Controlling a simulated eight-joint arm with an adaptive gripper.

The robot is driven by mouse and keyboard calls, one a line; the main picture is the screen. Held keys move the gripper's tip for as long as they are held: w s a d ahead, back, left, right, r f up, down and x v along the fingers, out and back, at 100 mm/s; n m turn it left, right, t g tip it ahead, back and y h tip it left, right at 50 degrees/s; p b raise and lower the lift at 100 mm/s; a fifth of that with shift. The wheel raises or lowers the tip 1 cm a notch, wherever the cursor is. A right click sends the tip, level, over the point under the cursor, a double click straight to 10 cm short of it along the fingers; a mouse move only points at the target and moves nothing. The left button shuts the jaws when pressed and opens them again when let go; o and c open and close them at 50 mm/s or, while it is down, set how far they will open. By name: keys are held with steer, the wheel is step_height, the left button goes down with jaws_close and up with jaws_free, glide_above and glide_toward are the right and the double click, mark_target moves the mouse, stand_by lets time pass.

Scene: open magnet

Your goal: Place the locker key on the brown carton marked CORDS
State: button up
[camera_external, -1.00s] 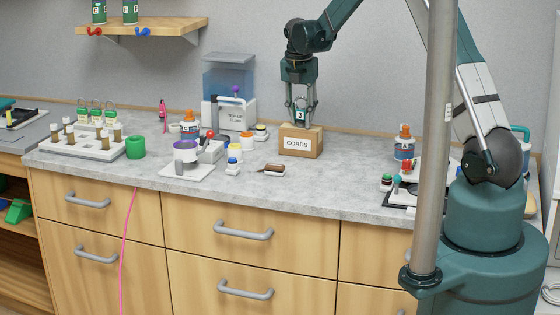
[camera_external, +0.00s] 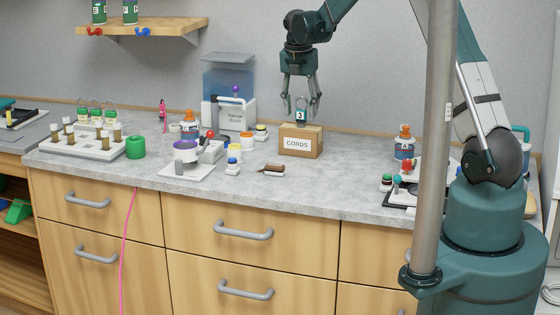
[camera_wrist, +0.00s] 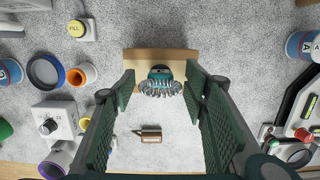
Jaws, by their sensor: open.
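The brown carton marked CORDS (camera_external: 300,143) stands on the grey counter near the wall; it also shows in the wrist view (camera_wrist: 185,57). The locker key (camera_external: 301,115), with a dark teal tag numbered 3 and a coiled ring, rests on top of the carton. In the wrist view the key (camera_wrist: 160,82) lies over the carton, its silvery coil toward the camera. My gripper (camera_external: 301,92) is open and empty just above the key, its fingers spread apart on either side. In the wrist view the fingers (camera_wrist: 165,108) do not touch the key.
A brown-handled object (camera_external: 274,169) lies on the counter in front of the carton. A white box with a blue-topped tank (camera_external: 232,112) stands to the left, and a bottle (camera_external: 404,142) to the right.

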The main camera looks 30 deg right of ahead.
mark_target(300, 121)
step_height(300, 121, up, 9)
steer(key=s, duration=0.1)
steer(key=shift+a+r, duration=0.15)
steer(key=shift+a, duration=0.3)
steer(key=shift+s, duration=0.1)
stand_by(0.4)
steer(key=s+r+m+t, duration=0.1)
steer(key=s+r+m, duration=0.6)
steer(key=s, duration=0.5)
steer(key=s+r+m+t, duration=0.2)
steer(key=s+r+m, duration=0.4)
steer(key=s+r, duration=0.45)
steer(key=s+a+f+m+t, duration=0.1)
steer(key=s+f+m, duration=0.2)
steer(key=s+m, duration=0.4)
steer(key=s+f+m+t+y, duration=0.1)
steer(key=s+m, duration=0.6)
steer(key=s, duration=1.4)
steer(key=shift+a+f+t, duration=0.4)
steer(key=shift+f, duration=0.5)
